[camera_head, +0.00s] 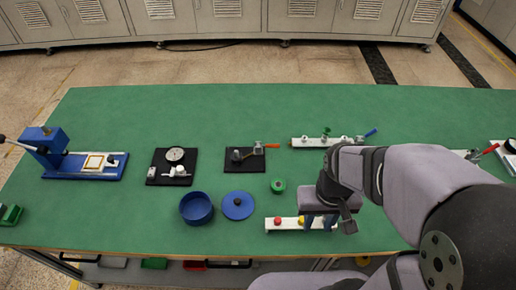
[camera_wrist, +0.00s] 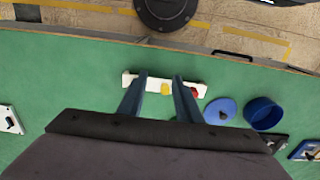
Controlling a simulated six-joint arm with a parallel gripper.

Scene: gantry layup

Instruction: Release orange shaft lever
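An orange lever (camera_head: 271,146) sticks out to the right from a small metal fixture on a black plate (camera_head: 240,167), near the middle of the table in the head view. I cannot tell its exact setting at this size. My gripper (camera_head: 318,222) is to the right of and nearer than that plate, apart from the lever, over a white button strip (camera_head: 286,224). In the wrist view my gripper (camera_wrist: 160,105) has its two fingers spread with nothing held between them. The orange lever is not clearly visible there.
The strip carries a red button (camera_head: 277,220) and a yellow button (camera_wrist: 165,88). A white rail (camera_head: 312,142) with a blue lever (camera_head: 371,132) stands behind.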

